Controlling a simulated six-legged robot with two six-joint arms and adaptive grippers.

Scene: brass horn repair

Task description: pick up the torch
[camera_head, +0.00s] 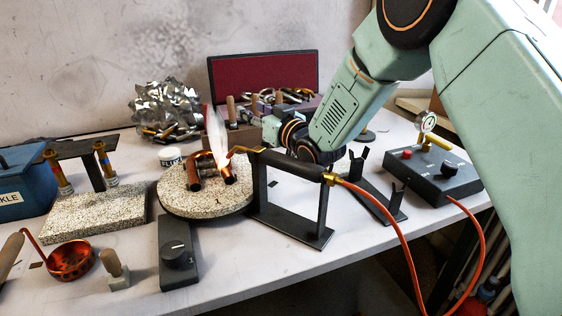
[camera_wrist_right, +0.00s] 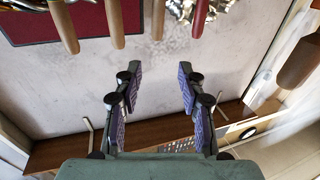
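The torch (camera_head: 292,165) has a dark handle, a brass fitting at its right end and a thin bent brass tip at its left. It lies on a black frame stand (camera_head: 318,234), and an orange hose runs from it. A flame (camera_head: 217,140) burns near its tip. My right gripper (camera_head: 246,116) is behind the torch, apart from it and partly hidden. In the right wrist view its fingers (camera_wrist_right: 160,76) are spread, with nothing between them; the torch does not show there. My left gripper is not in view.
A round speckled board (camera_head: 205,207) holds copper pipes by the flame. A grey gas box (camera_head: 432,176) with a gauge stands right. An empty forked stand (camera_head: 373,193) is between it and the torch. Wooden-handled tools (camera_wrist_right: 115,22) stand behind my gripper. A black dial box (camera_head: 178,255) is at the front.

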